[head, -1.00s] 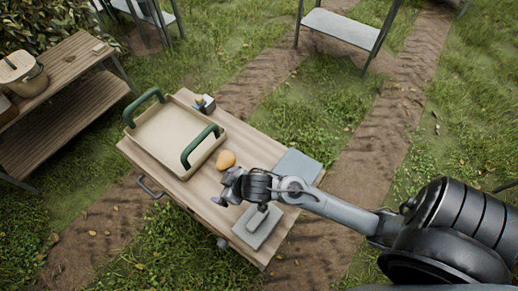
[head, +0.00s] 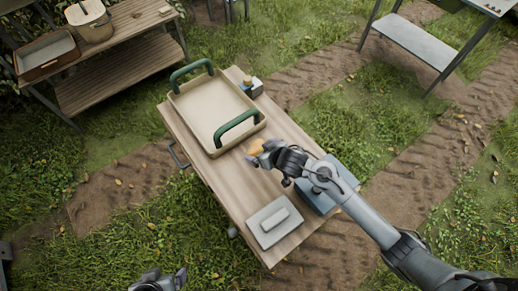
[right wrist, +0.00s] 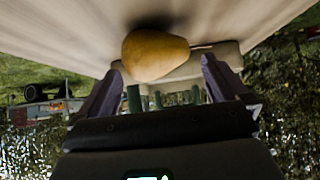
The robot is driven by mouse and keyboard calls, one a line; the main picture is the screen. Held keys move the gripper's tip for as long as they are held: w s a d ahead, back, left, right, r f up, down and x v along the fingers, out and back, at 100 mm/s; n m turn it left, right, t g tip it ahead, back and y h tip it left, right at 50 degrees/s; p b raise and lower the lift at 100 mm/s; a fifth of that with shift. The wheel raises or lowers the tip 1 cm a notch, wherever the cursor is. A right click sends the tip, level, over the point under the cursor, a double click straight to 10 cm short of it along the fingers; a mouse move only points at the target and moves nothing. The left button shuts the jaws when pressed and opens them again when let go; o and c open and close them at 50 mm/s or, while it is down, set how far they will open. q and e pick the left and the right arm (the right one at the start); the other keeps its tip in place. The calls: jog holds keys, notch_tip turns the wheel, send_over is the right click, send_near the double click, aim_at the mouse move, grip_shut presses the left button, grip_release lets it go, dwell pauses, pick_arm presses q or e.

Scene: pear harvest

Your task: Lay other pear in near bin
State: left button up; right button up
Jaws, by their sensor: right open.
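A yellow-orange pear (head: 256,146) is on the wooden table, just off the bin's lower right corner. In the right wrist view the pear (right wrist: 155,55) sits between and beyond the two fingertips. My right gripper (head: 258,158) is open at the pear; whether a finger touches it I cannot tell. A tan bin (head: 190,125) with two green handles stands on the table and looks empty inside. My left gripper (head: 165,278) shows at the bottom edge, partly cut off, away from the table.
A grey pad with a block (head: 262,232) lies at the table's near end. A blue-grey box (head: 318,200) is partly behind my right arm. A shelf (head: 120,30) at left holds a bucket and a tray.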

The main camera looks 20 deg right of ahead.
aim_at(258, 150)
jog(key=w+f, duration=0.1)
jog(key=f+b, duration=0.1)
jog(key=f, duration=0.1)
jog(key=shift+w+a, duration=0.1)
jog(key=shift+w, duration=0.3)
jog(key=shift+w+a+f, duration=0.15)
jog(key=shift+w+f, duration=0.3)
jog(key=shift+w, duration=0.05)
jog(key=c, duration=1)
jog(key=shift+o, duration=0.2)
jog(key=shift+r, duration=0.1)
